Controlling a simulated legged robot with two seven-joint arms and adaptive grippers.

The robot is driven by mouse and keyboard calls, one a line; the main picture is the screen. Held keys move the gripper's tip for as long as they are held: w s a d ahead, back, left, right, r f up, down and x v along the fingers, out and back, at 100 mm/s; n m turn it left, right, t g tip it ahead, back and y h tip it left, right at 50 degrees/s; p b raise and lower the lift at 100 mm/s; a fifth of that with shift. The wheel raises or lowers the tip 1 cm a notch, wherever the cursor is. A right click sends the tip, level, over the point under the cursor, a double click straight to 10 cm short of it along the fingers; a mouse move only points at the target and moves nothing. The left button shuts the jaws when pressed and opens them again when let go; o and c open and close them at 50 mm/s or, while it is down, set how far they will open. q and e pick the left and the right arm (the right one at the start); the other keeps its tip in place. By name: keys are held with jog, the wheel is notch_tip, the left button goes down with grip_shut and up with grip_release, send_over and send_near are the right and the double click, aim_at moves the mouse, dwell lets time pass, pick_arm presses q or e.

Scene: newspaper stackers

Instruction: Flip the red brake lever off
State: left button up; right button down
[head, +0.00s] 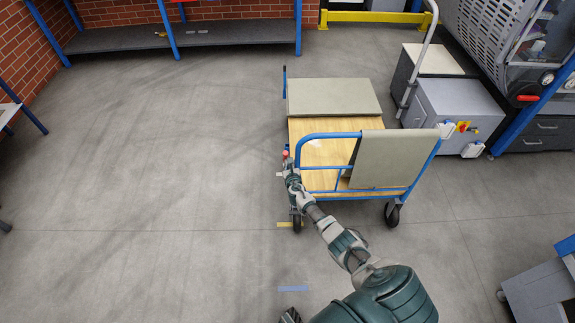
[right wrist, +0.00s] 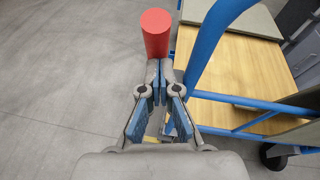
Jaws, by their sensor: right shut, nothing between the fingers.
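The red brake lever (right wrist: 156,36) shows as an upright-looking red cylinder just beyond my right fingertips in the right wrist view. In the head view its red end (head: 285,154) is small, at the left side of the cart's blue handle. My right gripper (right wrist: 160,70) is shut and empty, its fingertips close to the lever's lower end; I cannot tell whether they touch it. In the head view the right gripper (head: 288,166) is beside the cart's near left corner. The lever's base is hidden by the fingers.
The cart has a wooden deck (head: 321,152), a blue handle frame (head: 324,135) and grey-green panels (head: 333,97). A grey cabinet (head: 455,105) stands to its right. A dark shelf (head: 185,37) stands at the back. The floor left of the cart is clear.

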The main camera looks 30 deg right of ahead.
jog(key=w, duration=0.1)
jog(key=w+d+r, duration=0.1)
jog(key=w+d, duration=0.1)
jog(key=shift+w+r, duration=0.2)
jog(key=shift+r, duration=0.2)
pick_arm(q)
jog(key=shift+w+d+b, duration=0.15)
jog(key=shift+w+b, duration=0.25)
jog(key=shift+w, duration=0.55)
pick_arm(e)
jog(key=shift+w+d+r, duration=0.3)
jog(key=shift+w, duration=0.15)
jog(key=shift+f, duration=0.1)
